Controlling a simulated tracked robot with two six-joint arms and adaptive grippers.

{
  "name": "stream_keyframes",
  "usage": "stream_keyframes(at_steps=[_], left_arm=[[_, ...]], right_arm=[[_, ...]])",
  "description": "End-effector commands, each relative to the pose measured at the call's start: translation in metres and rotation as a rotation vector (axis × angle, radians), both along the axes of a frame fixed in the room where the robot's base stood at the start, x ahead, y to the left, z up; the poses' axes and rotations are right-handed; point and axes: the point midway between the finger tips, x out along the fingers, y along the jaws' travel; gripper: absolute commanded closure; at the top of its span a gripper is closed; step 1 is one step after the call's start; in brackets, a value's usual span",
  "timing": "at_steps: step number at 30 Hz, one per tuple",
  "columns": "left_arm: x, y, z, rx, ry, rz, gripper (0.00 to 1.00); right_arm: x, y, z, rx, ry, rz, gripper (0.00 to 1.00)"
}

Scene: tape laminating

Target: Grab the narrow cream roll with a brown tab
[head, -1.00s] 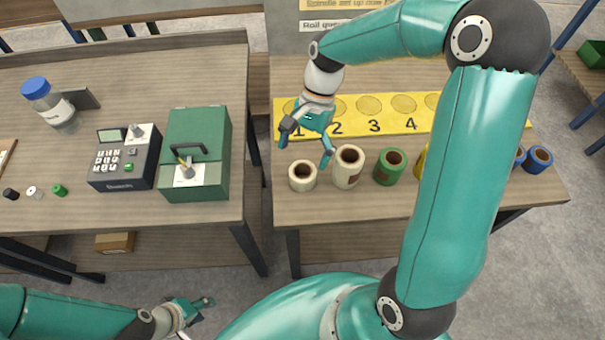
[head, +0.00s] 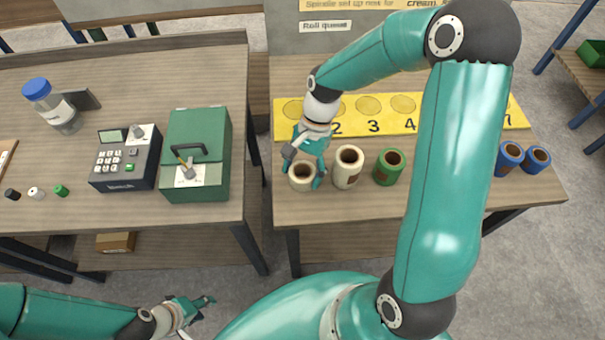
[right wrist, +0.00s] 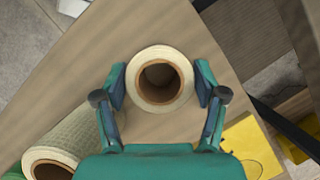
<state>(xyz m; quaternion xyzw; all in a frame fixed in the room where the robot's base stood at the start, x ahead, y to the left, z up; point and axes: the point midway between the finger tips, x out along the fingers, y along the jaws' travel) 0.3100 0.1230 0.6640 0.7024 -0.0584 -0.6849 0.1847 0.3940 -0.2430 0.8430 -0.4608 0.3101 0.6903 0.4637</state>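A short cream roll (head: 302,179) stands upright at the left end of the roll row; no brown tab shows on its visible side. A taller cream roll (head: 347,170) stands just right of it. My right gripper (head: 304,175) is lowered over the short roll, one finger on each side. In the right wrist view the short roll (right wrist: 160,54) sits between the spread finger pads, which are very close to its sides; firm contact cannot be made out. The taller cream roll (right wrist: 50,158) is at lower left there. My left gripper (head: 198,309) is open and empty, low at the left.
A green roll (head: 389,168) stands right of the cream rolls; two blue rolls (head: 510,156) are further right. A yellow numbered strip (head: 373,116) lies behind. The left table holds a green box (head: 208,133), a keypad device (head: 125,160) and a blue-capped jar (head: 50,105).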

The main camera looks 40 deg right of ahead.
Motion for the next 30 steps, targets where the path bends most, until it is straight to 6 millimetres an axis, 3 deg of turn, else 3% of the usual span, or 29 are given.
stream_keyframes(at_steps=[1, 6, 20, 26, 30], left_arm=[[0.000, 0.000, 0.000, 0.000, 0.000, 0.000, 0.60], [0.000, 0.000, 0.000, 0.000, 0.000, 0.000, 0.60], [0.000, 0.000, 0.000, 0.000, 0.000, 0.000, 0.60], [0.000, 0.000, 0.000, 0.000, 0.000, 0.000, 0.60], [0.000, 0.000, 0.000, 0.000, 0.000, 0.000, 0.60]], right_arm=[[0.000, 0.000, 0.000, 0.000, 0.000, 0.000, 0.44], [0.000, 0.000, 0.000, 0.000, 0.000, 0.000, 0.70], [0.001, 0.000, 0.011, 0.000, -0.002, 0.000, 0.70], [0.002, 0.000, 0.040, -0.001, -0.006, 0.001, 0.70], [0.002, 0.000, 0.074, -0.001, -0.009, 0.000, 0.70]])
